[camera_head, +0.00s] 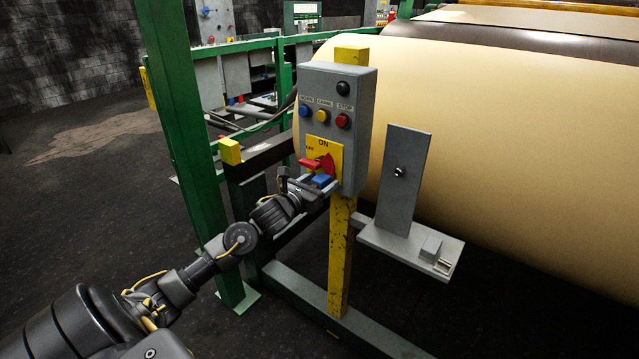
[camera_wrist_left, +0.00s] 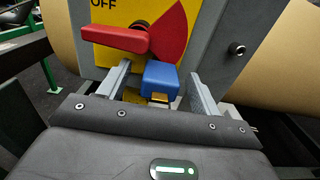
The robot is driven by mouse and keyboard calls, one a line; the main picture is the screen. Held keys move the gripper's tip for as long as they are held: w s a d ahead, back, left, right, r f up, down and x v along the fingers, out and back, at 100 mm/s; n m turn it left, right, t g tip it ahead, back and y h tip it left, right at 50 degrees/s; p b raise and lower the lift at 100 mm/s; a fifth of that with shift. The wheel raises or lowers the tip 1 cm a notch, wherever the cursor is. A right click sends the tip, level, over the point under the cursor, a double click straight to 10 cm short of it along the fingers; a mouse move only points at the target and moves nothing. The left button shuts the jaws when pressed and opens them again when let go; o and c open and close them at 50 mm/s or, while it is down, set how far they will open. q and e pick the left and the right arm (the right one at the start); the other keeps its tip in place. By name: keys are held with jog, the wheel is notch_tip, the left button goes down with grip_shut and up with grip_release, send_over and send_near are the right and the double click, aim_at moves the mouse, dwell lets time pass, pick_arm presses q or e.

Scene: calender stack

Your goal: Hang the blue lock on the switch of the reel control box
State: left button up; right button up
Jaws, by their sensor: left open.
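The grey reel control box (camera_head: 359,90) stands on a yellow post and carries a yellow ON/OFF plate with a red switch (camera_head: 312,164). In the wrist view the red switch (camera_wrist_left: 115,38) has its handle pointing left and a red fan-shaped part at right. The blue lock (camera_head: 321,180) is just below the switch, at the plate's lower edge; it also shows in the wrist view (camera_wrist_left: 160,75). Its shackle is not clearly visible, so I cannot tell how it is held. My left gripper (camera_wrist_left: 160,72) is open, one finger on each side of the lock, with gaps visible.
Blue, yellow and red buttons (camera_head: 342,121) sit above the plate. A grey bracket with a shelf (camera_head: 405,246) stands right of the yellow post (camera_head: 341,255). A green post (camera_head: 190,130) rises left of my arm. A large tan roll (camera_head: 520,130) fills the right background.

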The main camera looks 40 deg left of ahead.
dwell(0.5)
pick_arm(q)
jog(key=s, duration=0.7)
dwell(0.5)
dwell(0.4)
